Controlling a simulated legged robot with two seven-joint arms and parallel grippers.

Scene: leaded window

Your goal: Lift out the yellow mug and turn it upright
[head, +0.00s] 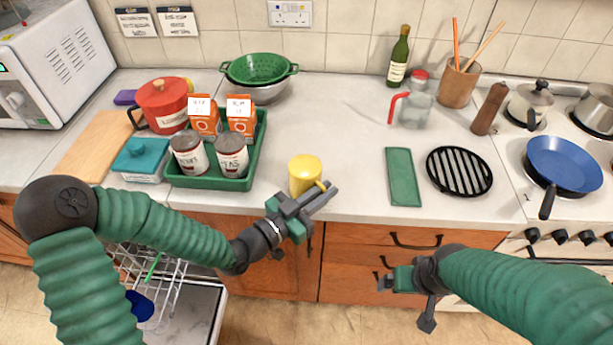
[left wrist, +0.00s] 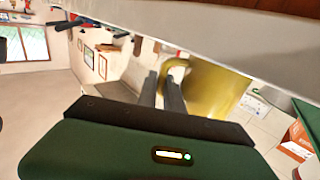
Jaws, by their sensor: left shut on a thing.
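The yellow mug (head: 304,172) is at the front edge of the counter in the head view. Its upper face looks like a closed yellow disc, so it appears upside down. I cannot tell whether it touches the counter. My left gripper (head: 326,190) is shut on its handle, at the mug's right front side. In the left wrist view, the mug (left wrist: 215,88) is just right of the two fingers (left wrist: 163,90), which cover part of the handle. My right gripper (head: 392,281) hangs in front of the drawers, away from the mug; its jaw opening is unclear.
An open dishwasher rack (head: 165,285) with a blue item (head: 140,306) is below the counter at left. A green tray (head: 212,183) with cans and cartons stands left of the mug. A green mat (head: 403,177) and black trivet (head: 459,171) lie right. Counter behind the mug is clear.

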